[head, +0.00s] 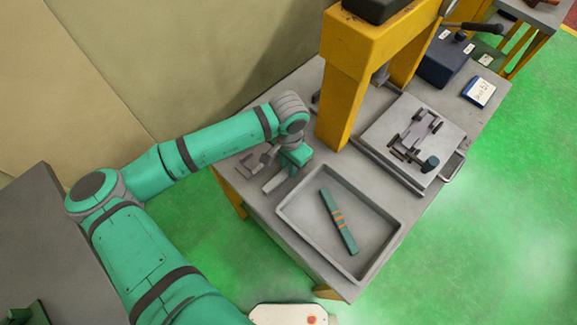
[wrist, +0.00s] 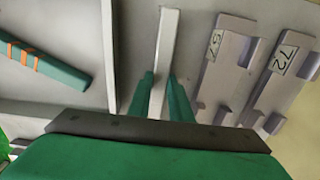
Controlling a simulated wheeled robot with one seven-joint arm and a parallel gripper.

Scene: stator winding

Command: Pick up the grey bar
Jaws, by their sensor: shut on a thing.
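The grey bar (wrist: 168,45) is a plain light-grey strip between the two green fingers of my gripper (wrist: 161,88) in the wrist view. It sticks out past the fingertips. In the head view, my gripper (head: 288,166) is at the left part of the table, and the grey bar (head: 275,183) shows just below it, beside the tray. The gripper is shut on the bar. The fingers partly hide it, and I cannot tell whether it touches the tabletop.
A shallow grey tray (head: 372,218) right of my gripper holds a green bar with orange bands (head: 338,220). Grey blocks labelled 57 (wrist: 220,65) and 72 (wrist: 283,75) lie close on the other side. A yellow press frame (head: 345,95) stands behind. A fixture plate (head: 390,125) sits further right.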

